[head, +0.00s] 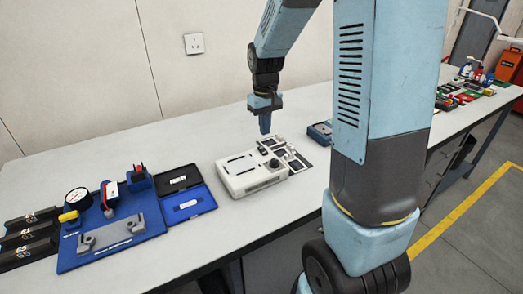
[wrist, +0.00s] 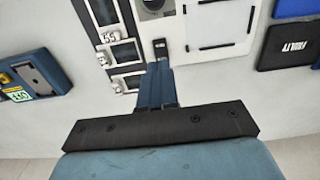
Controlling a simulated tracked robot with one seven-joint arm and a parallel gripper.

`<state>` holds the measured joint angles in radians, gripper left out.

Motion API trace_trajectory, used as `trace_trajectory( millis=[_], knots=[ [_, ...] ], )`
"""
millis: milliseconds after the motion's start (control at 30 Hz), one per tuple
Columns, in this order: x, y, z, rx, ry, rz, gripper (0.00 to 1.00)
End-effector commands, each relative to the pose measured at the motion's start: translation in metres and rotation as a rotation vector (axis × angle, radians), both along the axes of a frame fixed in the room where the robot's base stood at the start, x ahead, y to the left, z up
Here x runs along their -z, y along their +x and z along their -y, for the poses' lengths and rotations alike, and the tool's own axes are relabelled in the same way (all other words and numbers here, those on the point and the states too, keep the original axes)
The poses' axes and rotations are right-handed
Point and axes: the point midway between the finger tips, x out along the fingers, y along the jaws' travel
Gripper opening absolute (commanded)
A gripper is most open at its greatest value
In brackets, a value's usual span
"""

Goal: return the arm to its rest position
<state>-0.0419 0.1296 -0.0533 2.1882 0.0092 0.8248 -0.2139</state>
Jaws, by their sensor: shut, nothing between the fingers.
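My gripper (head: 265,122) points down above the back edge of a white device (head: 250,180) on the bench, in the head view. Its two blue fingers are together, with nothing between them. In the wrist view my gripper (wrist: 158,68) also shows shut, its fingertips over the white device (wrist: 185,45). I cannot tell whether the tips touch the device. My light blue arm reaches from the right over the bench and partly hides it.
On the bench (head: 130,150), a blue board (head: 115,235) with a gauge and fixtures stands left, beside a dark open case (head: 180,180). A blue device (head: 319,133) lies right of the white one. Many small items crowd the far right end. A wall is behind.

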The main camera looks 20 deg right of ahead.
Motion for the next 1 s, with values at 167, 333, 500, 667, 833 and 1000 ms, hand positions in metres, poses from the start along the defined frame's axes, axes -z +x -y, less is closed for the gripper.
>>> trace_trajectory(
  millis=[167,333,500,667,833,1000],
  knots=[
    [0.000,0.000,0.000,0.000,0.000,0.000,0.00],
    [-0.001,-0.001,0.000,0.001,0.001,0.003,0.00],
    [-0.020,-0.011,0.000,0.011,0.003,0.036,0.00],
    [-0.052,-0.036,-0.001,0.035,0.008,0.097,0.00],
    [-0.083,-0.066,-0.001,0.062,0.014,0.162,0.00],
    [-0.109,-0.097,-0.001,0.088,0.021,0.228,0.00]
  ],
)
